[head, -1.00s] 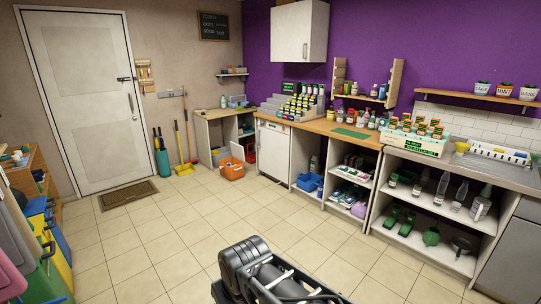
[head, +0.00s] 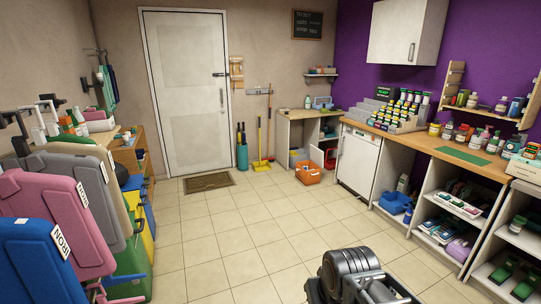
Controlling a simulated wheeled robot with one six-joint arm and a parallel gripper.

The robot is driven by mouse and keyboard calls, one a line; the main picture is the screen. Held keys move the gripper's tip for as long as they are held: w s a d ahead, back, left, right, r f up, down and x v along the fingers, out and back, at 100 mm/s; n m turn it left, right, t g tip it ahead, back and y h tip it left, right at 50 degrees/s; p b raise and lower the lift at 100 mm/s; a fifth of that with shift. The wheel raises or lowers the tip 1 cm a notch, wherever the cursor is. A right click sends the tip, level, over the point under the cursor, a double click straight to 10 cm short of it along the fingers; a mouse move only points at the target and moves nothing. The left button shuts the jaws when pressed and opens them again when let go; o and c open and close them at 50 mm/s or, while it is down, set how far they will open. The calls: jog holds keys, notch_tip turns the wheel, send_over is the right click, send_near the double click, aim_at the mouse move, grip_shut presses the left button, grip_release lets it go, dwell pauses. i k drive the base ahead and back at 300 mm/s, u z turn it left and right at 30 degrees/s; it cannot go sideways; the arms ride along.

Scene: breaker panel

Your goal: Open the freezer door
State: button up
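I see nothing that I can surely call a freezer. A white front-panelled appliance (head: 358,160) stands under the wooden counter in the head view, right of centre. Its door looks shut, with a dark strip along the top. I cannot tell whether it is a freezer or a dishwasher. Part of my dark folded arm shows at the bottom edge, right of centre, far from the appliance. My gripper's fingers do not show.
A white room door (head: 188,95) is shut at the back, with a brown mat (head: 209,181) before it. An orange crate (head: 308,173) sits on the floor. Coloured ironing-type boards (head: 45,262) crowd the left. Open shelves (head: 450,205) line the right. The tiled floor between is clear.

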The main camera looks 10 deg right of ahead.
aim_at(360, 158)
jog(key=z, duration=0.65)
jog(key=i, duration=2.55)
jog(key=z, duration=0.3)
jog(key=i, duration=2.9)
jog(key=u, duration=1)
jog(key=i, duration=1.45)
jog(key=u, duration=0.45)
